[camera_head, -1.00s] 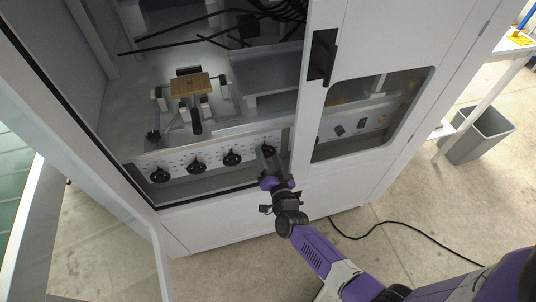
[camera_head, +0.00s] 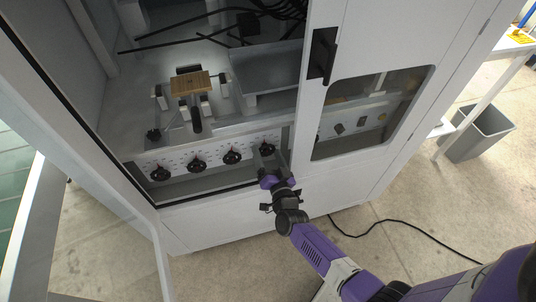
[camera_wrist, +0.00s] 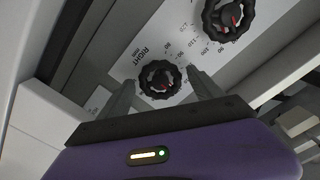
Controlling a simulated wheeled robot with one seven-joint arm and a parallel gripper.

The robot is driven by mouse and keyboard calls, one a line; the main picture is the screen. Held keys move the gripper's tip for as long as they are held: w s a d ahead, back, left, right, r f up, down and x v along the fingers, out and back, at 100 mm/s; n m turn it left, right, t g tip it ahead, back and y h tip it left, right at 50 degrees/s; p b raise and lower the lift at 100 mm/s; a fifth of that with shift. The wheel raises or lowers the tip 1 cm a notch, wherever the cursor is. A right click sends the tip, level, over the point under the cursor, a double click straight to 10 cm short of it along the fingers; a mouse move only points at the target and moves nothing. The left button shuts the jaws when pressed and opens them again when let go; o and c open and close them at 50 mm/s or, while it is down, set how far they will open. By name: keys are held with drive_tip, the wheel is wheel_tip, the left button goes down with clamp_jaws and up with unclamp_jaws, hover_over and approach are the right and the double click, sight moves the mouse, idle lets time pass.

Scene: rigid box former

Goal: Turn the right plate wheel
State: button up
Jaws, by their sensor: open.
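The right plate wheel (camera_wrist: 160,79) is a black lobed handwheel with a red pointer, beside a "RIGHT mm" label and a number scale in the wrist view. In the head view it is the rightmost wheel (camera_head: 267,149) of the row on the white panel. My gripper (camera_wrist: 160,76) is open, with one finger on each side of this wheel in the picture. I see no clear contact, and the depth between fingertips and wheel is hard to judge. In the head view my gripper (camera_head: 270,162) is at the panel, by this wheel.
Another black wheel (camera_wrist: 228,18) sits close beside it, and more wheels (camera_head: 196,163) run left along the panel. The machine's closed right door (camera_head: 375,110) stands just right of my gripper. A cardboard piece (camera_head: 190,84) lies inside the machine.

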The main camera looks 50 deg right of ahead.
drive_tip(key=shift+s, duration=0.1)
drive_tip(key=v, duration=0.7)
drive_tip(key=shift+s+a, duration=0.25)
